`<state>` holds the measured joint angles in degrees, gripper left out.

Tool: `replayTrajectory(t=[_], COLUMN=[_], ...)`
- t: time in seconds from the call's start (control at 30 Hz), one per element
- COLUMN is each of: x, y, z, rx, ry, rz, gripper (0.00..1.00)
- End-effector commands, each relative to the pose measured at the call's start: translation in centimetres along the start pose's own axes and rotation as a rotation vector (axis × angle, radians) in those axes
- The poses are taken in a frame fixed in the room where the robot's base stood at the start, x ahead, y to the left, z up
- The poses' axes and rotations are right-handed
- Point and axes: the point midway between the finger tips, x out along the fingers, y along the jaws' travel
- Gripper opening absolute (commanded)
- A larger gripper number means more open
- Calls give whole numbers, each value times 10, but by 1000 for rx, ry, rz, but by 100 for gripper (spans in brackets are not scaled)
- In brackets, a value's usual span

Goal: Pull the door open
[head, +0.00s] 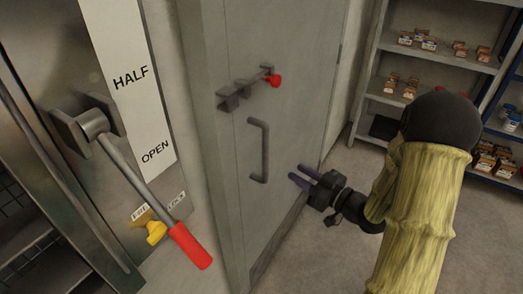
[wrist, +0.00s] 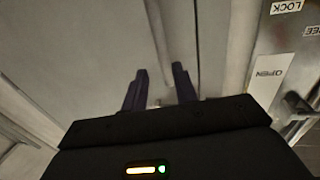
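The grey door (head: 300,110) stands in the middle of the head view, its thick left edge facing me. A grey vertical bar handle (head: 258,150) is fixed on its face. Above the handle is a latch bar with a red knob (head: 275,81). My gripper (head: 299,174) is in front of the door face, right of and slightly below the handle, apart from it. Its two dark purple fingers are spread with nothing seen between them. They also show spread in the wrist view (wrist: 160,72), facing pale grey surfaces.
At left is a metal panel with a HALF/OPEN label (head: 131,78) and a red-gripped lever (head: 190,246) that sticks out. A yellow knob (head: 156,232) sits beside it. Shelves with small boxes (head: 418,40) stand at the right. Some floor shows between door and shelves.

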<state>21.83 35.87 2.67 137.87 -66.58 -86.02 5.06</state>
Motion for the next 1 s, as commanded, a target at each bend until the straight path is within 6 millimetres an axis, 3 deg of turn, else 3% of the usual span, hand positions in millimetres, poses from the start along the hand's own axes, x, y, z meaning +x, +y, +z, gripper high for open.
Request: replayTrajectory(t=[0.7, 1.0], x=[127, 149], y=[-1, 0], z=[-2, -1], rx=[0, 0], ry=[2, 1], rz=[-2, 2], gripper=[29, 29])
